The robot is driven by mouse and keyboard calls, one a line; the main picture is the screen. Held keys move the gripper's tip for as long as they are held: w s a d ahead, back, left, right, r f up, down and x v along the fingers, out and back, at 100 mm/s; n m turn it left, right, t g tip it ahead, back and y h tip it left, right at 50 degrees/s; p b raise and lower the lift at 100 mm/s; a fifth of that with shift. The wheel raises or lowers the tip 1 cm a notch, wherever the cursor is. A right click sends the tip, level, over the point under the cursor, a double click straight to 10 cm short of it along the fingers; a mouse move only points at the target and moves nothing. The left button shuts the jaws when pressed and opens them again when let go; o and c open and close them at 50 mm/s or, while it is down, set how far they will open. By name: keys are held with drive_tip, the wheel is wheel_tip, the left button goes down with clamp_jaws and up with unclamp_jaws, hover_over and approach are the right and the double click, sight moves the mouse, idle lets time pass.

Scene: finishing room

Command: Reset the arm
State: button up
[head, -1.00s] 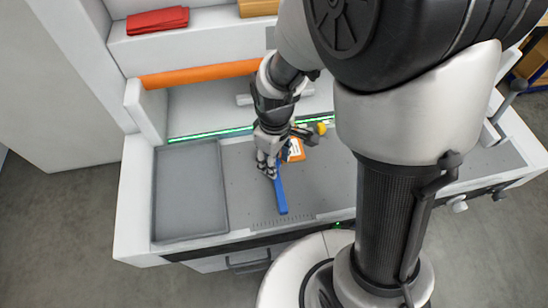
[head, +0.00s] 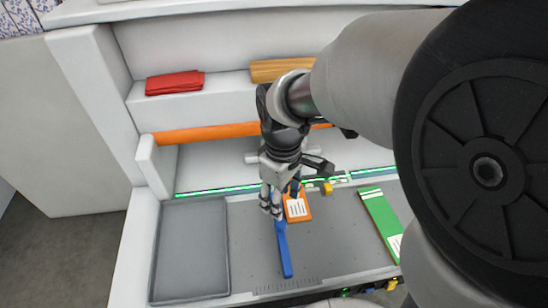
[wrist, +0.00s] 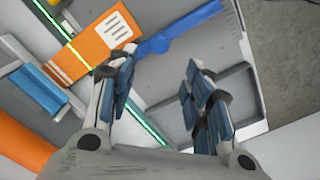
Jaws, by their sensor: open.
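My gripper (head: 270,205) is open, with nothing between its fingers in the wrist view (wrist: 158,80). In the head view it is over the workbench (head: 250,235), close to the top end of a blue long-handled tool (head: 284,252). The blue tool lies on the grey bench top; it also shows beyond the fingers in the wrist view (wrist: 185,32). An orange card with a white label (head: 297,208) lies just right of the gripper, and it shows at upper left in the wrist view (wrist: 98,38).
A grey tray (head: 160,255) is at the left of the bench. A green card (head: 379,220) and a small yellow object (head: 328,188) are to the right. An orange roll (head: 205,134), a red folded cloth (head: 174,83) and a wooden block (head: 280,70) are behind.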

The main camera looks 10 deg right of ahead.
drive_tip(key=shift+r, duration=0.75)
drive_tip(key=s+d+r+m+t, duration=0.4)
drive_tip(key=s+d+r+m, duration=0.2)
drive_tip(key=s, duration=0.7)
wheel_tip(320, 180, up, 2)
drive_tip(key=m, duration=0.3)
drive_tip(key=shift+r+t, duration=0.15)
drive_tip(key=shift+t, duration=0.15)
drive_tip(key=shift+d, duration=0.1)
drive_tip(key=shift+c, duration=0.2)
